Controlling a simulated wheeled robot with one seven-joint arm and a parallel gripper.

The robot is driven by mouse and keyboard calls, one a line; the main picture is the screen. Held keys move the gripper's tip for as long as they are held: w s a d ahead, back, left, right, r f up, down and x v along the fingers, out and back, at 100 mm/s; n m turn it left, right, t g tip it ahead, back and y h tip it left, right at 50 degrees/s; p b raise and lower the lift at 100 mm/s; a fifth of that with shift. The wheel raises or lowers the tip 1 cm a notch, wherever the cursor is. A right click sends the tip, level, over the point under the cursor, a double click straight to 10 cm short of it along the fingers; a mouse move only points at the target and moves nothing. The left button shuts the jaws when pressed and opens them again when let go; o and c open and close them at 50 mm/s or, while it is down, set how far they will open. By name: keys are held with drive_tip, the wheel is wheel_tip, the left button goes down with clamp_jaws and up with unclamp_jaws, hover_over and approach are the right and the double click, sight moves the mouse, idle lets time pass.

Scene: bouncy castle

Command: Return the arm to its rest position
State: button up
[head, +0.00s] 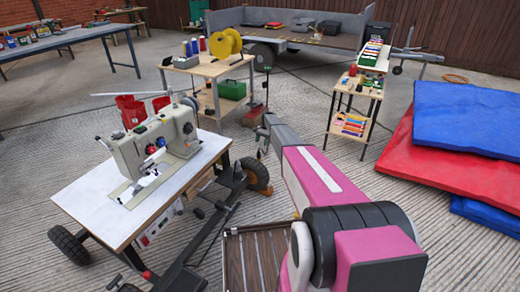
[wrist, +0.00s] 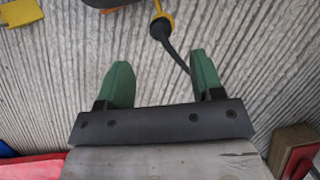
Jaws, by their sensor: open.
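My gripper (wrist: 160,62) shows in the wrist view with its two green fingers apart and nothing between them. In the head view my pink and grey arm (head: 318,178) reaches forward from the lower right, out over the ground. The gripper's fingers cannot be clearly made out there.
A sewing machine (head: 155,143) stands on a wheeled table (head: 85,205) to the left. A wooden table (head: 205,68) with thread spools is ahead. A small shelf (head: 348,123) and stacked red and blue mats (head: 450,160) are right. A black cable (wrist: 176,52) lies beyond the fingers.

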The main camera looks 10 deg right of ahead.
drive_tip(key=shift+w+d+r, duration=0.15)
drive_tip(key=shift+r, duration=0.4)
drive_tip(key=s+a+r+n+t+h, duration=0.1)
drive_tip(key=s+r+n, duration=0.2)
drive_tip(key=s+r, duration=0.5)
drive_tip(key=s+r+n+t+h, duration=0.1)
drive_tip(key=s+r+n, duration=0.2)
drive_tip(key=s, duration=2.9)
drive_tip(key=s+a+r+n+t+h, duration=0.1)
drive_tip(key=s+r+n, duration=0.2)
drive_tip(key=s+r, duration=0.9)
drive_tip(key=s, duration=0.8)
drive_tip(key=shift+a+r, duration=0.35)
